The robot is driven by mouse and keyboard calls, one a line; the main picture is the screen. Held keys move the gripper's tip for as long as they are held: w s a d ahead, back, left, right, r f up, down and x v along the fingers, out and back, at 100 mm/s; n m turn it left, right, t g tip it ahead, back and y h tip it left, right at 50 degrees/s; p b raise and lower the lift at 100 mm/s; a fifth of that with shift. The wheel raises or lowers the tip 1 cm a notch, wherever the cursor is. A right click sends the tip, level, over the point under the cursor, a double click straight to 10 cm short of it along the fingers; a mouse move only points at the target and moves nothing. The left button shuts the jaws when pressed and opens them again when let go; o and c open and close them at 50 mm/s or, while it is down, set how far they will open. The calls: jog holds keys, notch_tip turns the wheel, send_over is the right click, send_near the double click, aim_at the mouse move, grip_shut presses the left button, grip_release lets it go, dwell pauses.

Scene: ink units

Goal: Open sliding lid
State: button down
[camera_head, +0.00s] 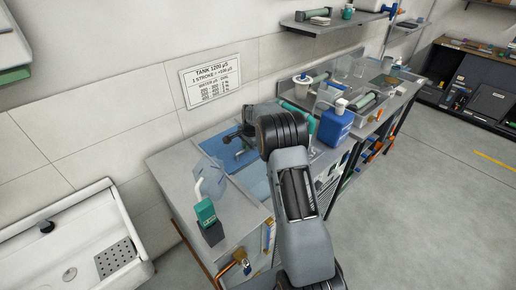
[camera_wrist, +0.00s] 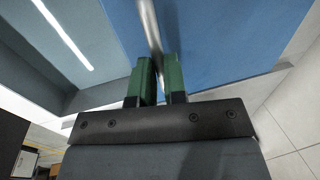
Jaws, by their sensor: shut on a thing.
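The blue sliding lid (camera_head: 213,146) lies on top of the tank bench, left of my arm. It fills the upper right of the wrist view (camera_wrist: 235,40) as a flat blue panel. A thin metal handle bar (camera_wrist: 149,28) runs along the panel's edge. My gripper (camera_wrist: 158,75) has its green fingers shut on this bar, one on each side. In the head view my gripper (camera_head: 238,147) is a dark shape over the lid, and its fingertips are too small to make out.
A translucent jug (camera_head: 210,184) and a green handheld meter (camera_head: 206,213) stand on the bench's near left. A blue bottle (camera_head: 335,124) stands right of my arm. A wall sign (camera_head: 213,84) hangs behind. A white sink (camera_head: 75,245) is at lower left. The floor at right is clear.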

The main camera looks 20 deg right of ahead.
jog(key=shift+w, duration=0.15)
jog(key=c, duration=1.2)
grip_release()
jog(key=shift+o, duration=0.2)
jog(key=shift+r, duration=0.1)
notch_tip(320, 180, up, 13)
jog(key=s+b, duration=0.1)
jog(key=s, duration=0.1)
jog(key=shift+s+d+r, duration=0.2)
jog(key=shift+s+d, duration=0.1)
jog(key=shift+d, duration=0.05)
